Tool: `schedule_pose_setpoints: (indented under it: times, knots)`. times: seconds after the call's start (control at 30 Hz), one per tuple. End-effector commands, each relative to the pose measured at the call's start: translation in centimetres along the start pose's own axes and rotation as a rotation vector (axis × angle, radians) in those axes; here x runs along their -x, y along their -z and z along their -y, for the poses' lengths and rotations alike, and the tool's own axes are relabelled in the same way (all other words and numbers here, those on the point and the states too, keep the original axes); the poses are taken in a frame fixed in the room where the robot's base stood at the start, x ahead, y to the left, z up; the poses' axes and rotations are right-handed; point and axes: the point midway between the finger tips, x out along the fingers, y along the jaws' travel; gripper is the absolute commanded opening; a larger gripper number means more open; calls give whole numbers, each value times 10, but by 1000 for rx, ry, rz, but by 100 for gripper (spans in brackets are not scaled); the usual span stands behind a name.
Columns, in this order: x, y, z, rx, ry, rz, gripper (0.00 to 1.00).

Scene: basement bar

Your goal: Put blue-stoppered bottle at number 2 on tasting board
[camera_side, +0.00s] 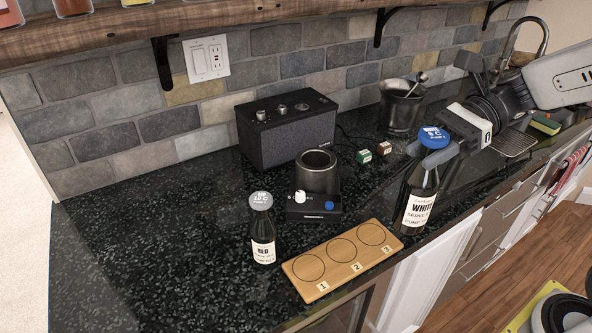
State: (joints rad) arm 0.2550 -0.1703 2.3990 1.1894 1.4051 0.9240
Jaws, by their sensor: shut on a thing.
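The blue-stoppered bottle (417,200) is dark, with a white label reading WHITE and a bright blue cap. It leans slightly in the picture, to the right of the tasting board. My gripper (438,153) is shut on its neck just below the cap, reaching in from the right. I cannot tell whether its base touches the counter. The wooden tasting board (340,265) lies flat near the front edge, with three circles numbered 1, 2 and 3 from left to right. All three circles are empty.
A second bottle (262,232), labelled RED with a grey-blue cap, stands left of the board. Behind the board is a black device (314,205) with a dark cup (318,172). A black speaker (287,131), two small cubes (374,152) and a metal bucket (400,108) stand farther back.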

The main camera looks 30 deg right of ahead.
Motion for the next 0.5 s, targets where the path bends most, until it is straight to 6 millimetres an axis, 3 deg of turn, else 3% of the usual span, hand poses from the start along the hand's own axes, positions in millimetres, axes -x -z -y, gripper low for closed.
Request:
schedule_pose_setpoints:
  times: [0.2, 0.5]
  knots:
    - [-4, 7, -29, 8, -14, 8, 0]
    - [-6, 10, -37, 10, -20, 10, 0]
